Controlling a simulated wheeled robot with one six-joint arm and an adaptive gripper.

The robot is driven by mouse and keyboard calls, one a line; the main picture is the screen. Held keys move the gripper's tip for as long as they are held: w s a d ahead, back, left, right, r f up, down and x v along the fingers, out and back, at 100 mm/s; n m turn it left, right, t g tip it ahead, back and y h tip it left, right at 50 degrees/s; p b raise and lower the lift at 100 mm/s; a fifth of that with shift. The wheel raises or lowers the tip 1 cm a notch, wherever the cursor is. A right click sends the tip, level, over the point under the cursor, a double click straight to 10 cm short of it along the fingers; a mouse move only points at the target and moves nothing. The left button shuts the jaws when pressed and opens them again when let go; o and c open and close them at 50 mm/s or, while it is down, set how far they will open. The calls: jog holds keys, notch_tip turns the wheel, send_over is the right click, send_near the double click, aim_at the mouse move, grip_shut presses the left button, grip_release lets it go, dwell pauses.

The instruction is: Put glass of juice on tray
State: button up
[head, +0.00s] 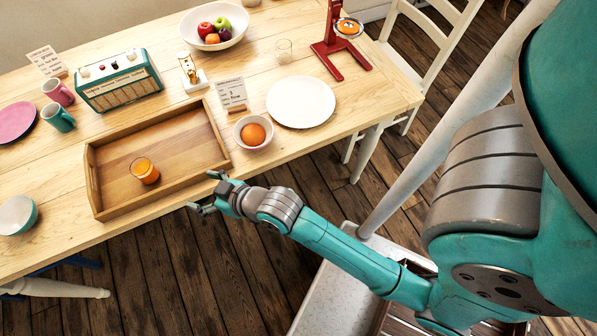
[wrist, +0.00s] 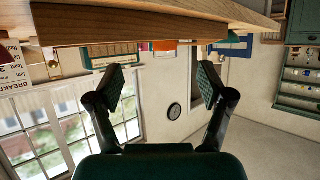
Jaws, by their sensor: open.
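A glass of orange juice (head: 145,170) stands upright inside the wooden tray (head: 217,153), left of the tray's middle. The tray lies on the wooden table near its front edge. My gripper (head: 200,192) is open and empty, just off the table's front edge by the tray's right end, apart from the glass. In the wrist view, the two spread fingers of my gripper (wrist: 165,85) have nothing between them. The glass is not visible in the wrist view.
A bowl (head: 17,215) is at left.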

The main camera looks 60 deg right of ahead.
jog(key=s+d+f+m+h, duration=0.1)
jog(key=s+f, duration=0.1)
jog(key=s, duration=1.6)
jog(key=s+r+t, duration=0.1)
jog(key=s+r, duration=0.5)
jog(key=s, duration=0.7)
jog(key=shift+d+r+t, duration=0.25)
jog(key=shift+r+t, duration=0.05)
jog(key=shift+r, duration=0.05)
